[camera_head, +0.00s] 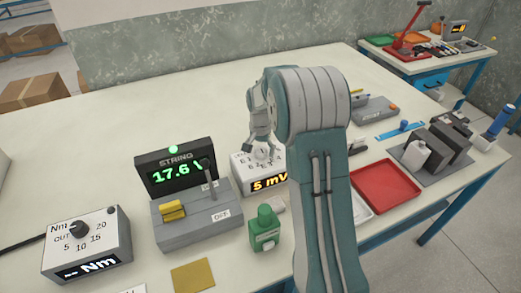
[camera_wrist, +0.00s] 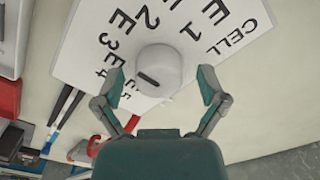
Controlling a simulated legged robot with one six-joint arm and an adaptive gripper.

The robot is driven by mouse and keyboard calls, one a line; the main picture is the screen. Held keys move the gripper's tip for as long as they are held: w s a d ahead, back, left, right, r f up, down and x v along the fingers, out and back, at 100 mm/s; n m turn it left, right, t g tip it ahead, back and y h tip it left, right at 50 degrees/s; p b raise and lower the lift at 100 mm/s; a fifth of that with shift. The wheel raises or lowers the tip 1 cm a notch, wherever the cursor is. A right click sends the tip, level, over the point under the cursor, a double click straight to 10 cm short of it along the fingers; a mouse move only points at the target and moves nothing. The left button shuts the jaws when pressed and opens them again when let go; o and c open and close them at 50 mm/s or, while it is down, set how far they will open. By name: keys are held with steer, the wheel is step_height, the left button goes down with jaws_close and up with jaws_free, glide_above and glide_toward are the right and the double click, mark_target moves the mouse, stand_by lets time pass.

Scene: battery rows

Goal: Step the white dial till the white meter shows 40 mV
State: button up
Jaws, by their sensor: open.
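The white meter (camera_head: 240,167) is a white box on the table, and its lit display (camera_head: 270,185) reads 5 mV. The white dial (camera_head: 262,154) is on its top face. In the wrist view the dial (camera_wrist: 160,66) is a round white knob with a short dark mark, among labels such as CELL, E 1, E 2, E3 and E4. Which label the mark points at, I cannot tell. My gripper (camera_wrist: 161,80) is open, with one finger on each side of the dial. It also shows above the meter in the head view (camera_head: 261,138); contact is unclear.
The STRING unit (camera_head: 175,168) showing 17.6 V and its lever box (camera_head: 197,213) stand left of the meter. A green bottle (camera_head: 264,228) stands in front. The Nm box (camera_head: 88,245) is at front left. A red tray (camera_head: 385,187) lies to the right. The back of the table is clear.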

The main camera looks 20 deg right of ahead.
steer(key=c, duration=1.2)
steer(key=shift+o, duration=0.2)
steer(key=n, duration=0.4)
steer(key=shift+n, duration=0.3)
steer(key=shift+f+n, duration=0.1)
steer(key=shift+n, duration=1.9)
steer(key=o, duration=1.2)
steer(key=shift+c, duration=0.2)
